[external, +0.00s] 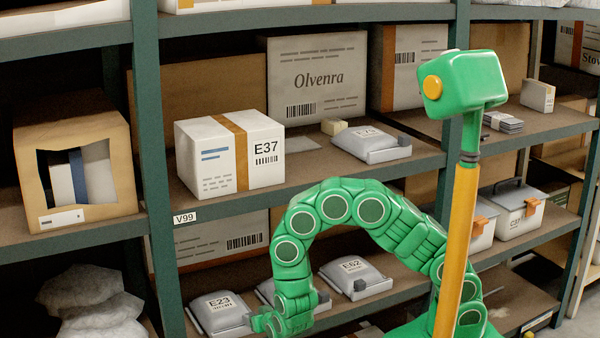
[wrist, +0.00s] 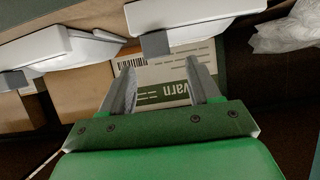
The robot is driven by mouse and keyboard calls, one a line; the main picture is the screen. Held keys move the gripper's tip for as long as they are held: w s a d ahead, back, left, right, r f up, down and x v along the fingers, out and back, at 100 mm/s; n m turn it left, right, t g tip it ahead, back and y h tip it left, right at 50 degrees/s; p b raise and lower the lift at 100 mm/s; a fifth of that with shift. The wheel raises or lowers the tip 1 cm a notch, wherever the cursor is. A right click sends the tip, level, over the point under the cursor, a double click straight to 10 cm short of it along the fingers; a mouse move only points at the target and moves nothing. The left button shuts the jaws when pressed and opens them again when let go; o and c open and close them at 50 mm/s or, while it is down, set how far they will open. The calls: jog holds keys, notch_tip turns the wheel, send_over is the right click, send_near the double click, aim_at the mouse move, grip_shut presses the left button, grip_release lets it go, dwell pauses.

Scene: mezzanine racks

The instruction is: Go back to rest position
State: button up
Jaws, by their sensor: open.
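My green arm arches down in front of the rack in the external view. My gripper (external: 262,322) is low, at the lower shelf, just right of a grey parcel marked E23 (external: 218,310). In the wrist view my gripper (wrist: 160,75) shows two grey fingers spread apart with nothing held between them. Beyond the fingers is a box face with a barcode and a green printed band (wrist: 165,92). I cannot tell from the external view whether the fingertips touch anything.
More grey parcels lie on the lower shelf, including E62 (external: 353,276). Above are the white E37 box (external: 232,155) and another grey parcel (external: 368,145). A green upright (external: 152,150) stands left. In the wrist view, pale parcels (wrist: 185,15) are close above the fingers.

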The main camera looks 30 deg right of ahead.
notch_tip(320, 180, up, 11)
jog(key=w+d+g+y, duration=0.2)
jog(key=d+g+y, duration=0.1)
jog(key=g, duration=0.3)
jog(key=s+d+r+g+y, duration=0.1)
jog(key=s+d+r+g, duration=0.3)
jog(key=d+r, duration=0.55)
jog(key=s+d+r+g+h, duration=0.1)
jog(key=s+d+r, duration=0.2)
jog(key=s+d, duration=0.5)
jog(key=s+d+r+g+h, duration=0.1)
jog(key=s+d+r, duration=0.3)
jog(key=s+d, duration=0.4)
jog(key=s+d+r+g+h, duration=0.2)
jog(key=s+d+r, duration=0.2)
jog(key=s+d, duration=0.5)
jog(key=shift+d+r+g, duration=0.15)
jog(key=shift+d+g, duration=0.25)
jog(key=shift+d, duration=0.55)
